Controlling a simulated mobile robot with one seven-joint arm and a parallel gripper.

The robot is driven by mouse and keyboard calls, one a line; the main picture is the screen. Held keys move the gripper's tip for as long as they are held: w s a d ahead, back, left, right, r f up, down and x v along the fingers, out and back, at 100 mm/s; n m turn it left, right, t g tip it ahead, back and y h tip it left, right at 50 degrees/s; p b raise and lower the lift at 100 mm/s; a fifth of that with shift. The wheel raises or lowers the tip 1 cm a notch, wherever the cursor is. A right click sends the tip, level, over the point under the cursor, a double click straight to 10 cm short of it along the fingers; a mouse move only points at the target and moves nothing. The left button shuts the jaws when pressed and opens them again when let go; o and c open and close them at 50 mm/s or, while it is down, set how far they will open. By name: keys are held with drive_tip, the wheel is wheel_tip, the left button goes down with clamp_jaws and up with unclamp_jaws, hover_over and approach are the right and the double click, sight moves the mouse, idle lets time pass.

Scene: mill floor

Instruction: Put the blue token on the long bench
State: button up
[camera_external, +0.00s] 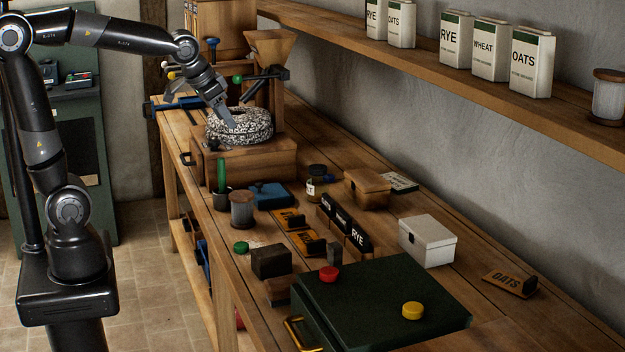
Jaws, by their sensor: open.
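The long bench (385,207) runs from the back left to the front right, crowded with small items. I cannot make out a blue token; it may be hidden or too small to tell. My gripper (229,120) is open and points down at the speckled millstone ring (245,138) at the far end. Its fingertips overlap the ring in view; I cannot tell whether they touch it.
The ring sits on a wooden mill base (245,167) below a hopper (270,44). The dark green case (385,292) fills the front. A dark blue flat object (271,195), a white box (427,241) and a wooden box (367,188) stand mid-bench. A shelf (440,85) overhangs the back.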

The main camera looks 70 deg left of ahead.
drive_tip(key=s+d+f, duration=0.1)
drive_tip(key=s+d, duration=0.1)
drive_tip(key=s, duration=0.6)
drive_tip(key=s+d+f+m+h, duration=0.1)
drive_tip(key=s+d+f, duration=0.1)
drive_tip(key=s, duration=0.7)
drive_tip(key=shift+d+f+h, duration=0.25)
drive_tip(key=shift+d+h, duration=0.05)
